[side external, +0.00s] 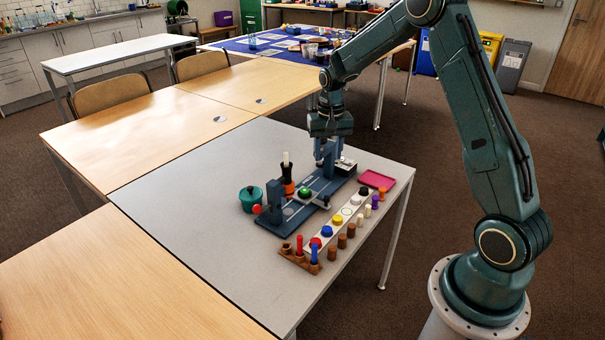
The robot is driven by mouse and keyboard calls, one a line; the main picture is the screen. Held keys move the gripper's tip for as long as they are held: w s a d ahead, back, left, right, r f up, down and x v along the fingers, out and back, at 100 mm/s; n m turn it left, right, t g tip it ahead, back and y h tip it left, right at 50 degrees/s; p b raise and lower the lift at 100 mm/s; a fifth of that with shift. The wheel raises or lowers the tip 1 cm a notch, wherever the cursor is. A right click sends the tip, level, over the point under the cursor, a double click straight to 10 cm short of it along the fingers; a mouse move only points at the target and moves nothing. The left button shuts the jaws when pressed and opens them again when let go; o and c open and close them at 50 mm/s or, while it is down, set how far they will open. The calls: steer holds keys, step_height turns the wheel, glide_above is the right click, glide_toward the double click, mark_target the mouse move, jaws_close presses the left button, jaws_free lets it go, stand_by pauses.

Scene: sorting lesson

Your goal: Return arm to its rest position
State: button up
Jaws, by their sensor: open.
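My gripper (326,158) hangs from my green arm at the far end of a blue-grey fixture (318,188) on the grey table (205,195). It points down and is open, with nothing visible between its fingers. The fingers overlap the fixture's far end in this view, so I cannot tell whether they touch it. A green round piece (305,192) sits on the fixture's middle. A black and orange piece with a pale top (287,172) stands upright at its left side.
A green pot (250,197) stands left of the fixture. A white strip with coloured discs (338,220), a row of small pegs (341,241), and a wooden holder with red and blue pegs (300,258) lie in front. A magenta tray (377,179) lies right. The table's left part is clear.

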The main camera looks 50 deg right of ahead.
steer(key=s+a+r+n+t, duration=0.1)
steer(key=s+a+r+n, duration=0.1)
steer(key=s+a+r, duration=0.5)
steer(key=s+a+r+n+t, duration=0.25)
steer(key=a+r, duration=0.25)
steer(key=r, duration=0.4)
steer(key=s+a+r+n+t, duration=0.1)
steer(key=s+a+n, duration=0.1)
steer(key=s, duration=0.6)
steer(key=s+a+r+n+t, duration=0.1)
steer(key=s+a+r+n, duration=0.1)
steer(key=s+a, duration=0.3)
steer(key=shift+s, duration=2.1)
